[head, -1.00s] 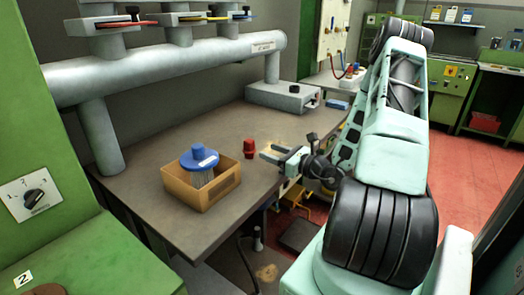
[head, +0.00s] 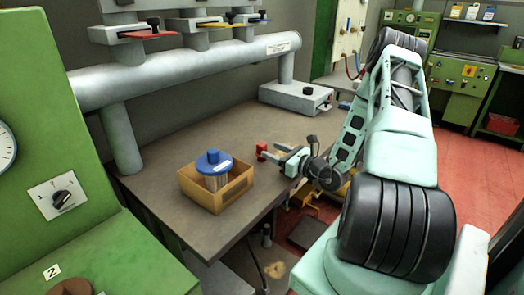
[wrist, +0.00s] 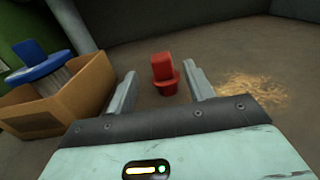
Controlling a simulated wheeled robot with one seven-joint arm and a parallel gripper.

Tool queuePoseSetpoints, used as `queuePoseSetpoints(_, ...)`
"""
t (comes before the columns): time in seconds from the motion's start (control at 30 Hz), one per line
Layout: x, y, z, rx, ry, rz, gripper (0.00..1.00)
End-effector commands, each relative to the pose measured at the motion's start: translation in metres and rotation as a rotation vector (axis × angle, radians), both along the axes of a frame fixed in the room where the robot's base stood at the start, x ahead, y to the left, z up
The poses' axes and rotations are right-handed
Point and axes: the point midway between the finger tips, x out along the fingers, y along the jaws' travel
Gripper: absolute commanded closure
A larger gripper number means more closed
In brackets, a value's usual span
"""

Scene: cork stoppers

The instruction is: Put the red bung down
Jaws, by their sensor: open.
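The red bung (head: 261,150) stands on the brown table (head: 170,215), to the right of and behind the cardboard box. In the wrist view the red bung (wrist: 163,75) is upright, with a narrower top above a wider lower part. My gripper (head: 276,152) is open, its fingers pointing at the bung from the right. In the wrist view my gripper (wrist: 157,88) has one finger on each side of the bung's line, with visible space between them and the bung. Nothing is held.
A cardboard box (head: 215,200) holding a blue-lidded container (head: 213,161) stands to the left of the bung. Crumbs (wrist: 250,88) lie on the table to its right. A grey pipe (head: 200,62) runs behind, and a grey block (head: 296,96) stands at the back right.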

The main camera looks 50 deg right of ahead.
Motion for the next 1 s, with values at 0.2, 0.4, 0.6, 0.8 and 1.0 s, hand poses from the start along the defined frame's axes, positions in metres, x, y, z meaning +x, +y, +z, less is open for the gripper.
queuePoseSetpoints(0.2,0.015,0.001,0.002,0.000,0.000,0.001,0.47)
queuePoseSetpoints(0.4,0.045,0.002,0.006,-0.001,-0.001,0.002,0.47)
queuePoseSetpoints(0.6,0.059,0.002,0.004,0.000,0.000,0.000,0.47)
queuePoseSetpoints(0.8,0.059,0.002,0.004,0.000,0.000,-0.001,0.50)
queuePoseSetpoints(1.0,0.058,0.002,0.004,0.000,0.000,-0.001,0.96)
